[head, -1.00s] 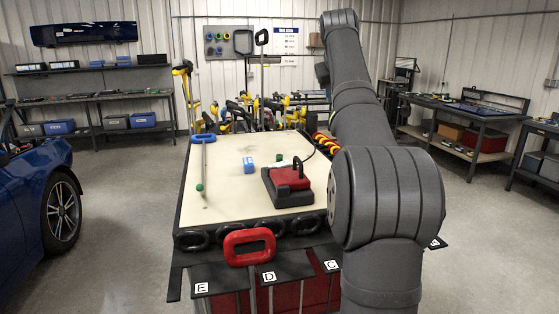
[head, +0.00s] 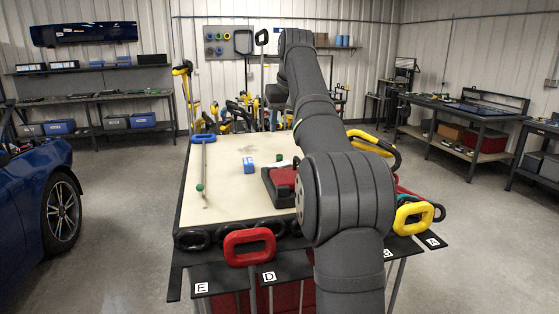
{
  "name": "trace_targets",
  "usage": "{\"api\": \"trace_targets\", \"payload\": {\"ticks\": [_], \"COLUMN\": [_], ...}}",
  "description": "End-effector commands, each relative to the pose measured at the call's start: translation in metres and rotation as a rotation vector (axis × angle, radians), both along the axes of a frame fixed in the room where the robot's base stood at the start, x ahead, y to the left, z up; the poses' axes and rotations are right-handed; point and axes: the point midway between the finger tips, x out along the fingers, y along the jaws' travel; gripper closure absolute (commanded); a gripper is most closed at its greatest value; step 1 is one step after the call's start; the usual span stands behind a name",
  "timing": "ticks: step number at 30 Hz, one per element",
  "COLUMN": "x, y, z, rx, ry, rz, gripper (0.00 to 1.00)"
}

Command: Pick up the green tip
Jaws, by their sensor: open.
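A small green tip (head: 200,187) is on the tabletop at the left, at or right beside the lower part of a thin metal rod (head: 204,165) with a blue handle (head: 204,138). I cannot tell whether the tip is fitted on the rod or only beside it.
The pale tabletop (head: 225,170) is mostly clear around the tip. A blue box (head: 248,164) and a red and black device (head: 279,184) stand to the right. Red (head: 249,246) and yellow (head: 412,218) handles hang along the front edge, by lettered black holders.

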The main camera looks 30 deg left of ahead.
Motion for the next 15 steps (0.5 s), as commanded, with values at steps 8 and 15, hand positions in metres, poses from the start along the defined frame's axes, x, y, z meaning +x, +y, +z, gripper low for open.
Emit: {"api": "trace_targets", "payload": {"ticks": [8, 15], "x": [0.013, 0.016], "y": [0.014, 0.017], "z": [-0.047, -0.063], "rx": [-0.001, -0.001], "ry": [0.001, 0.0], "rz": [0.0, 0.0], "gripper": [0.55, 0.55]}}
